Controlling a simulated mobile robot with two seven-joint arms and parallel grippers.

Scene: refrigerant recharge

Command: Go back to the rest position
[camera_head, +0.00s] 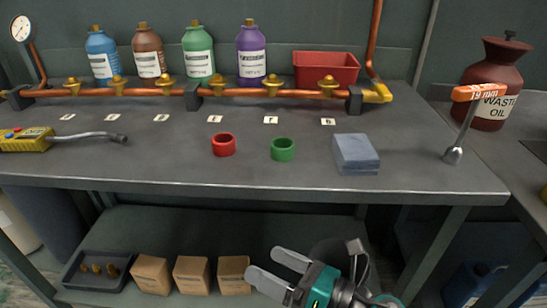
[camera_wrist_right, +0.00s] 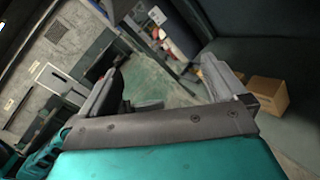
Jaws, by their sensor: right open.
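My right gripper (camera_head: 270,269) is low in front of the bench, below the tabletop edge, near the lower shelf with its boxes. Its two grey fingers are apart with nothing between them. In the right wrist view the fingers of the right gripper (camera_wrist_right: 170,85) stand wide apart, with green floor visible between them. My left gripper does not show in either view.
The grey workbench (camera_head: 90,165) carries a red ring (camera_head: 223,144), a green ring (camera_head: 283,149), a blue-grey block (camera_head: 355,153), a yellow detector (camera_head: 25,139) and an orange-handled wrench (camera_head: 467,115). Cardboard boxes (camera_head: 192,275) sit on the lower shelf. A copper pipe with valves (camera_head: 167,85) runs behind.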

